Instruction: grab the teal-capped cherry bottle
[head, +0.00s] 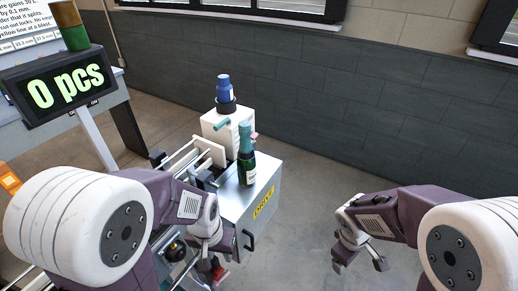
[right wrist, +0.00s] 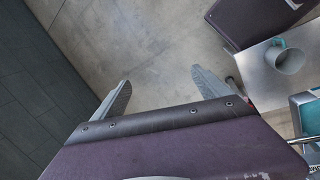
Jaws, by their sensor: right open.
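A dark green bottle with a teal cap (head: 247,160) and a pale label stands upright on the steel top of a machine, in the middle of the head view. Whether it is the cherry one cannot be read. My left gripper (head: 208,252) is in front of and below the bottle, apart from it; its fingers are too small and cluttered to judge. My right gripper (head: 359,262) hangs over bare floor to the right of the machine, well apart from the bottle. In the right wrist view its fingers (right wrist: 160,85) are spread with nothing between them.
The machine (head: 270,183) has a yellow label and a handle. A blue bottle-shaped object (head: 225,90) sits on a white housing (head: 215,122) behind the bottle. A "0 pcs" display (head: 68,88) stands at left. Floor at right is clear.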

